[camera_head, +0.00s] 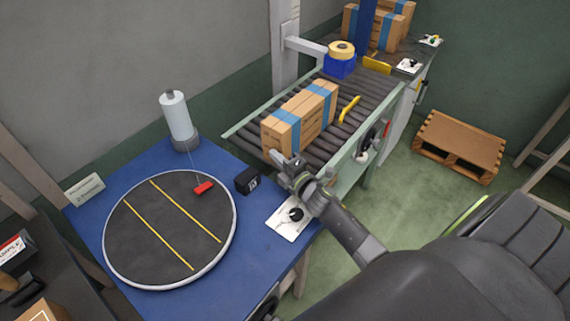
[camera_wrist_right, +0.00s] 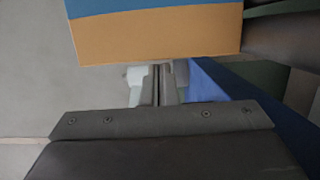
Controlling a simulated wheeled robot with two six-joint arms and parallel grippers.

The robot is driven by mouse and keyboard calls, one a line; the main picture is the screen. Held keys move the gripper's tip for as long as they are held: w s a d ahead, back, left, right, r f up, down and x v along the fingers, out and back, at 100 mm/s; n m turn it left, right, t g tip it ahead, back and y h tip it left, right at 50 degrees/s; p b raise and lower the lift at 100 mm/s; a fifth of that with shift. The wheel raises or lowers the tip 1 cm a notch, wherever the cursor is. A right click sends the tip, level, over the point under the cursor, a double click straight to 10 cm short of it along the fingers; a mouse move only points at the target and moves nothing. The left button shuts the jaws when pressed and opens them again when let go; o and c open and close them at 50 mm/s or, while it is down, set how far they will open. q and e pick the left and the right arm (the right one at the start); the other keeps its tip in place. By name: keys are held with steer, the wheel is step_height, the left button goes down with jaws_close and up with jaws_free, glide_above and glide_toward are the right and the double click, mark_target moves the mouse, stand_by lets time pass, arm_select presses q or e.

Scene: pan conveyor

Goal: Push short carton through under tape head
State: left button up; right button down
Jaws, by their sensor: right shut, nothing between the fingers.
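A short tan carton (camera_head: 283,132) with blue bands lies on the roller conveyor (camera_head: 344,127), near its front end. The tape head, a blue block with a yellow-topped roll (camera_head: 340,58), hangs over the rollers behind the carton. My right gripper (camera_head: 281,160) is shut and empty at the carton's near end face. In the right wrist view the shut fingers (camera_wrist_right: 157,84) point at the carton (camera_wrist_right: 160,35), which fills the top of the picture. I cannot tell if they touch it. My left gripper is not in view.
Several banded cartons (camera_head: 378,29) stand on the far end of the line. A yellow bar (camera_head: 349,109) lies along the conveyor right of the carton. A blue table with a round dark turntable (camera_head: 128,265) is in front left. A wooden pallet (camera_head: 459,145) lies on the floor at right.

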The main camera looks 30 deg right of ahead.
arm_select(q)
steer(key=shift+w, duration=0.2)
arm_select(e)
steer(key=shift+w, duration=0.4)
